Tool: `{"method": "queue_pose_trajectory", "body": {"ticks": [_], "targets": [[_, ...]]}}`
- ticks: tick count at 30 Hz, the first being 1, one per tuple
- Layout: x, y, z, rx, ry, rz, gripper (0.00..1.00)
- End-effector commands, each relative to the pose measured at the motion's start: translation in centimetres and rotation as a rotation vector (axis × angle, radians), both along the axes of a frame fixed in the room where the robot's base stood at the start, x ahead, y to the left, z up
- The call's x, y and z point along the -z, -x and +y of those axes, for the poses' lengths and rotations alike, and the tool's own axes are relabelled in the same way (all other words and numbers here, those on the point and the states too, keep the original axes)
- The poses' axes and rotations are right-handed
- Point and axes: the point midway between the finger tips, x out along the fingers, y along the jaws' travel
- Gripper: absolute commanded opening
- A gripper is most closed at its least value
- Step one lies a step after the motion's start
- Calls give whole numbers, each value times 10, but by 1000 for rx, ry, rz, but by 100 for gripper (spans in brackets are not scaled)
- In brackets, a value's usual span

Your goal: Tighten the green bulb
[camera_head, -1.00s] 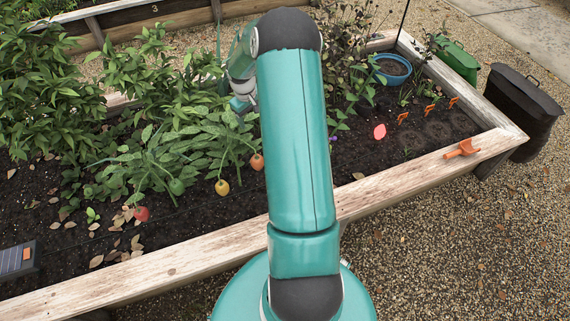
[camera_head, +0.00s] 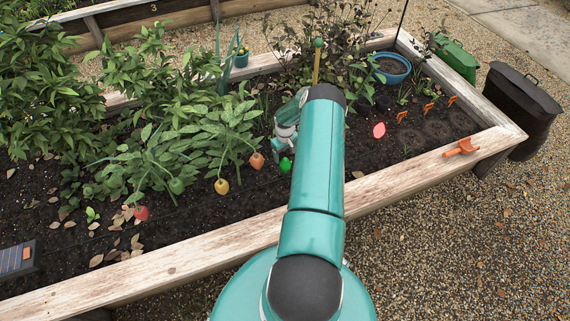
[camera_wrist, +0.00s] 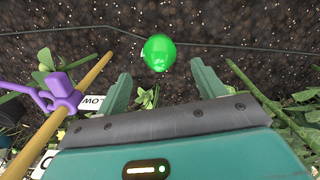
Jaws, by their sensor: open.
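A bright green bulb (camera_wrist: 159,52) shows in the wrist view just beyond my fingertips, centred between their lines, over dark soil. It also shows in the head view (camera_head: 286,165), just below my gripper. My gripper (camera_wrist: 161,72) is open, with a teal finger on each side and nothing between them. The bulb appears apart from both fingers. In the head view a darker green bulb (camera_head: 176,186) hangs further left, in a row with a red bulb (camera_head: 141,213), a yellow bulb (camera_head: 222,187) and an orange bulb (camera_head: 257,161). The green bulb's socket is not clear.
A black wire (camera_wrist: 230,46) crosses the soil by the bulb. A wooden stake (camera_wrist: 85,92) with a purple clip (camera_wrist: 62,95) stands close on the left. Leafy plants (camera_head: 215,132) crowd the gripper's left. The bed's wooden edge (camera_head: 210,255) lies in front.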

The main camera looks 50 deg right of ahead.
Motion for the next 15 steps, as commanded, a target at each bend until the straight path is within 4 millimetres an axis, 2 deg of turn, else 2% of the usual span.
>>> {"method": "queue_pose_trajectory", "body": {"ticks": [1,7,15], "targets": [[11,0,1,0,-2,0,69],[47,0,1,0,-1,1,69],[73,0,0,0,0,0,69]]}}
